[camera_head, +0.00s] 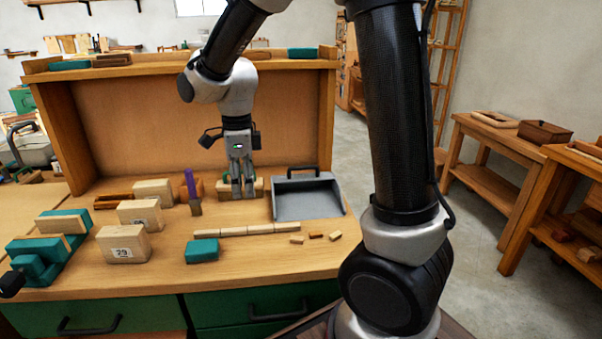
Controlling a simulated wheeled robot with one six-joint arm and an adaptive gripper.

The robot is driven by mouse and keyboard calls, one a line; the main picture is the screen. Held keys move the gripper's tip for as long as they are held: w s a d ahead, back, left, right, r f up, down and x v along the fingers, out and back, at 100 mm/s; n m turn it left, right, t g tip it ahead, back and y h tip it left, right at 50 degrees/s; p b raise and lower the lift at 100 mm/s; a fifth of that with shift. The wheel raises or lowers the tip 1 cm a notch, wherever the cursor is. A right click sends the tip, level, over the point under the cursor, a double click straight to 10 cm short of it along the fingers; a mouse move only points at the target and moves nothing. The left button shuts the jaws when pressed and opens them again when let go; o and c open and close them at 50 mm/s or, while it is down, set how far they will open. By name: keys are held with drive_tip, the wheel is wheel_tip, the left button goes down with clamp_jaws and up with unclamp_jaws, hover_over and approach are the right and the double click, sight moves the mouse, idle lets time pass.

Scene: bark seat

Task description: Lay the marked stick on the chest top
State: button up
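My gripper (242,193) points straight down at the back of the bench, with its fingertips low in front of a pale wooden block (220,190). The two fingers are close together; I cannot tell whether anything is between them. I cannot make out a mark that singles out one stick. A row of pale thin sticks (247,229) lies end to end across the bench top, in front of the gripper. No chest is clearly identifiable; the bench top (165,272) sits over green drawers (265,309).
A grey dustpan-like tray (305,198) stands right of the gripper. A purple-handled tool (191,187) stands to the left. Pale blocks (123,244), a teal block (202,251), a teal vise (42,255) and small offcuts (316,235) occupy the bench. The right front is clear.

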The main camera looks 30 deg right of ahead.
drive_tip(key=s+d+r+n+t, duration=0.2)
drive_tip(key=s+d+r+n, duration=0.3)
drive_tip(key=s+n, duration=0.5)
drive_tip(key=s+d+r+n+t, duration=0.2)
drive_tip(key=s+d+r+n, duration=0.3)
drive_tip(key=s+d+n, duration=0.4)
drive_tip(key=s+n, duration=0.1)
drive_tip(key=n, duration=0.2)
drive_tip(key=shift+d+r, duration=0.25)
drive_tip(key=shift+d, duration=0.05)
drive_tip(key=shift+s, duration=0.1)
